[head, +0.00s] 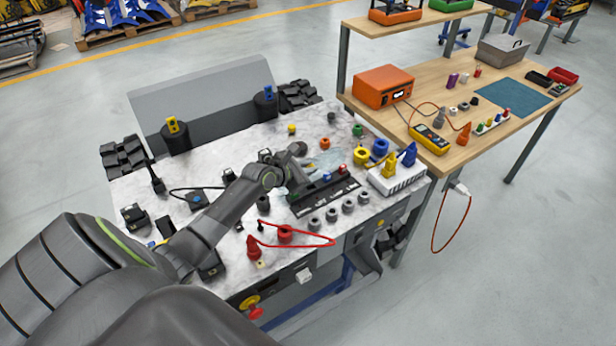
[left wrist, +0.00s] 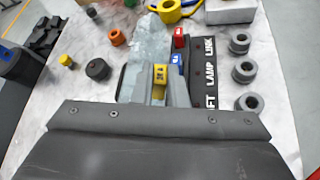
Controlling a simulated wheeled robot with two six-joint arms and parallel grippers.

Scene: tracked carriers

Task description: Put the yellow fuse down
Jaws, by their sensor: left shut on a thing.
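My left gripper (head: 298,168) is low over the worktop, at the left end of a black fuse holder (head: 322,192). In the left wrist view it is shut on the yellow fuse (left wrist: 160,74), which stands between the fingers, beside the holder (left wrist: 201,72). The fuse is hidden in the head view. The holder's white labels read LINK, LAMP and one partly cut off. A red fuse (left wrist: 179,40) and a blue fuse (left wrist: 176,60) stand along the holder. I cannot tell whether the yellow fuse touches a slot. My right gripper is not in view.
Several grey rings (head: 331,215) lie in front of the holder. A yellow ring (head: 361,155), an orange ring (head: 325,143) and a white box with plugs (head: 397,180) stand nearby. A red cable (head: 310,238) lies in front. A wooden bench (head: 460,160) stands at right.

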